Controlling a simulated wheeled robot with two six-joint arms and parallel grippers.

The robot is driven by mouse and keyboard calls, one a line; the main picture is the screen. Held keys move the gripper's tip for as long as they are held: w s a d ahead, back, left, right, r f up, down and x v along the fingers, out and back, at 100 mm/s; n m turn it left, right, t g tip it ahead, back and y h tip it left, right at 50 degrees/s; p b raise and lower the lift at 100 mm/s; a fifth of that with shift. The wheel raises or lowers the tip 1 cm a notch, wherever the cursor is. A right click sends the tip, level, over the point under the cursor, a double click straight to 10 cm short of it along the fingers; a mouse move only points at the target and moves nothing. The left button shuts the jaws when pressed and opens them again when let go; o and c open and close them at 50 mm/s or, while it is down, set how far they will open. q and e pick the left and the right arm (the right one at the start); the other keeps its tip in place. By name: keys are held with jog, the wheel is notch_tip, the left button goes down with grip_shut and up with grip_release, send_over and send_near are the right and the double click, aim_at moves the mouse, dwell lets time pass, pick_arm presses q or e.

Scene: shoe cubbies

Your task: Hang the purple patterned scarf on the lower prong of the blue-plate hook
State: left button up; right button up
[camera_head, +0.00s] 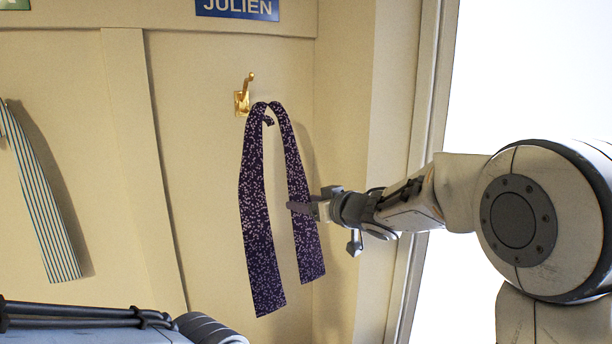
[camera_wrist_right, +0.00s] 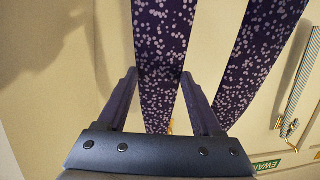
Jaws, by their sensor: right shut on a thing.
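The purple patterned scarf (camera_head: 262,220) hangs folded over at its top, with two tails down, in front of the wall. Its top bend is just right of and below the gold hook (camera_head: 242,102), under the blue JULIEN plate (camera_head: 237,8). The hook's upper prong shows bare; the lower prong is hidden, and I cannot tell whether the scarf rests on it. My right gripper (camera_head: 301,207) is shut on the scarf's right tail, about mid-length. In the right wrist view the scarf (camera_wrist_right: 162,55) runs between the fingers (camera_wrist_right: 160,85). My left gripper is out of view.
A striped scarf (camera_head: 45,210) hangs at the far left, past a vertical divider (camera_head: 140,150). A side panel (camera_head: 345,120) stands close to the right of the purple scarf. Part of my left arm shows at the lower left.

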aim_at(294, 183)
jog(key=r, duration=0.2)
jog(key=r+y, duration=0.1)
jog(key=shift+s+a+r, duration=0.15)
jog(key=shift+s, duration=0.1)
jog(key=shift+p, duration=0.55)
jog(key=shift+w+a+f+p, duration=0.1)
jog(key=shift+w+a+p, duration=0.35)
jog(key=shift+w, duration=0.55)
jog(key=shift+w+a+f+p, duration=0.1)
jog(key=shift+w+a+p, duration=0.3)
jog(key=shift+w, duration=0.6)
jog(key=shift+w+a+p, duration=0.35)
jog(key=shift+w+p, duration=0.15)
jog(key=shift+w, duration=0.5)
jog(key=d+p+x, duration=0.1)
jog(key=p+x, duration=0.2)
jog(key=x, duration=0.3)
jog(key=shift+w, duration=0.45)
jog(key=shift+a+f, duration=0.1)
jog(key=shift+f, duration=0.05)
